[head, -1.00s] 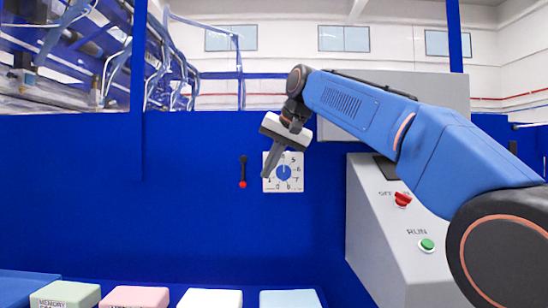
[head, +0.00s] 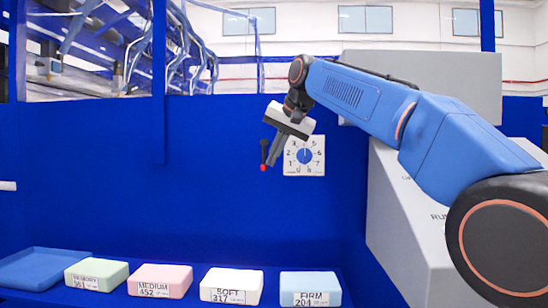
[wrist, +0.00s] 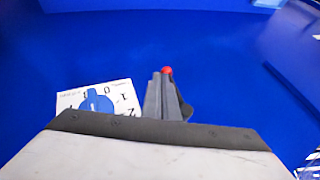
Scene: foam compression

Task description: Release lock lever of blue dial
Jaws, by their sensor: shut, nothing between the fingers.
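The blue dial (head: 304,156) sits on a white numbered plate (head: 316,167) on the blue wall. It also shows in the wrist view (wrist: 97,101), left of the fingers. The lock lever (head: 263,152) is a thin black bar with a red knob (head: 263,168) at its lower end, left of the dial plate. My gripper (head: 271,163) is shut and empty, its tips just right of the red knob in the head view. In the wrist view the knob (wrist: 167,70) shows just beyond the fingertips (wrist: 167,79). I cannot tell whether they touch. The fingers hide most of the lever there.
Green, pink, white and light-blue foam blocks (head: 232,285) stand in a row below. A blue tray (head: 40,265) is at the lower left. A grey console (head: 395,220) stands at the right. The wall between dial and blocks is clear.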

